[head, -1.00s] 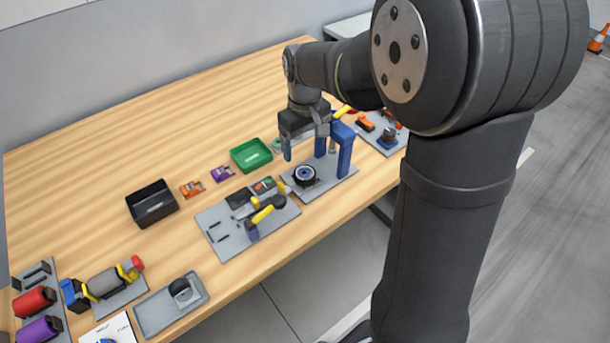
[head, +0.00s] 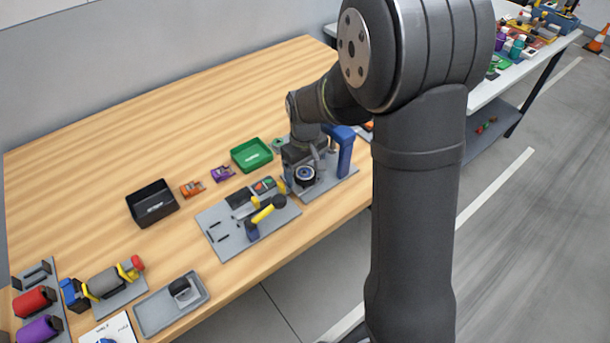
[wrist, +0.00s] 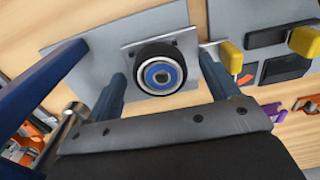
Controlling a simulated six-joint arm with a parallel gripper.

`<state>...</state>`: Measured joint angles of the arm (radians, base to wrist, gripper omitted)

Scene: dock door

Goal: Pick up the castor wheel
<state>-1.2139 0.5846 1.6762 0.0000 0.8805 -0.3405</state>
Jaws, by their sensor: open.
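My gripper (wrist: 163,88) is open, with one blue finger on each side of the wheel in the wrist view. No contact between fingers and wheel is visible. In the head view my gripper (head: 302,160) is low over the board, and my wrist hides part of it.
A blue upright frame (head: 344,152) stands on the same board, close to my gripper. A board with a yellow-handled tool (head: 262,214) lies to the left. A green tray (head: 251,154) and a black bin (head: 152,203) stand farther left. The table's back is clear.

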